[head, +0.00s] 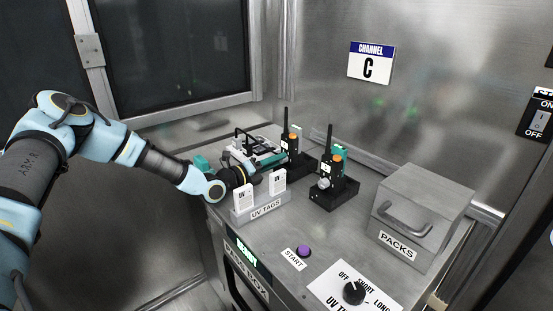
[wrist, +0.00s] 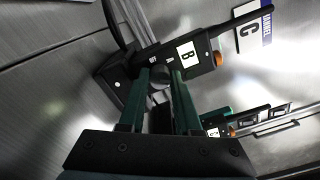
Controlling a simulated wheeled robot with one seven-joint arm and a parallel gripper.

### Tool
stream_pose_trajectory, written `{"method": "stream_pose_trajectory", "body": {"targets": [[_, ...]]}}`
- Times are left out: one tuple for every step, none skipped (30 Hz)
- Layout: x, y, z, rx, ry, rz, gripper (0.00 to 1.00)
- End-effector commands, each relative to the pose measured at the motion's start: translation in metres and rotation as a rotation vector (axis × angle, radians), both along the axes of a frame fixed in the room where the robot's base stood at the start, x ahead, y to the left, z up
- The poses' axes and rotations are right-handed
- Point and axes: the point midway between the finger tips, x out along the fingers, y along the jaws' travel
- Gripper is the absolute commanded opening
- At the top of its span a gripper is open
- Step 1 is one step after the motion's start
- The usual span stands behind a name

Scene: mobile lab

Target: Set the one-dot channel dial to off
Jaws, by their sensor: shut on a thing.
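The left black radio (head: 291,141) stands in a charger base at the back of the bench. In the wrist view this radio (wrist: 206,54) lies sideways, with a white B label, an A mark, an orange cap and one small white dot. Its channel dial (wrist: 160,76) sits between the green fingertips of my gripper (wrist: 159,80), which is shut on it. The fingers partly hide the dial, so its pointer cannot be read. The second radio (head: 333,168) stands to the right, apart from my gripper.
A UV tags holder (head: 264,208) with two white tags stands in front of my gripper. A PACKS box (head: 421,214) is at the right. A purple START button (head: 304,251) and a black UV timer knob (head: 354,292) are at the front. A channel C sign (head: 371,63) hangs on the wall.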

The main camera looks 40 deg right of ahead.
Motion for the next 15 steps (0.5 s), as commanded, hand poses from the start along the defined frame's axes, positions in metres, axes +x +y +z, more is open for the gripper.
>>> {"method": "stream_pose_trajectory", "body": {"targets": [[0.0007,0.0004,0.0014,0.002,0.047,0.002,0.0],[0.0007,0.0005,0.0013,0.003,0.076,0.002,0.0],[0.0006,0.0005,0.0012,0.005,0.114,0.001,0.0],[0.0007,0.0005,0.0011,0.006,0.14,0.001,0.0],[0.0006,0.0004,0.0009,0.009,0.168,0.001,0.0],[0.0004,0.0002,0.0007,0.011,0.205,0.001,0.0],[0.0006,0.0003,0.0006,0.012,0.232,0.002,0.0],[0.0009,0.0004,0.0005,0.014,0.257,0.002,0.0],[0.0008,0.0005,0.0002,0.016,0.289,0.002,0.0],[0.0006,0.0003,0.0001,0.018,0.314,0.001,0.0],[0.0006,0.0003,0.0001,0.018,0.337,0.0,0.0],[0.0007,0.0002,-0.0001,0.02,0.365,0.0,0.0],[0.0007,0.0002,-0.0003,0.022,0.386,0.001,0.0],[0.0007,0.0001,-0.0005,0.023,0.407,0.001,0.0],[0.0008,0.0002,-0.0006,0.024,0.432,0.001,0.0]]}}
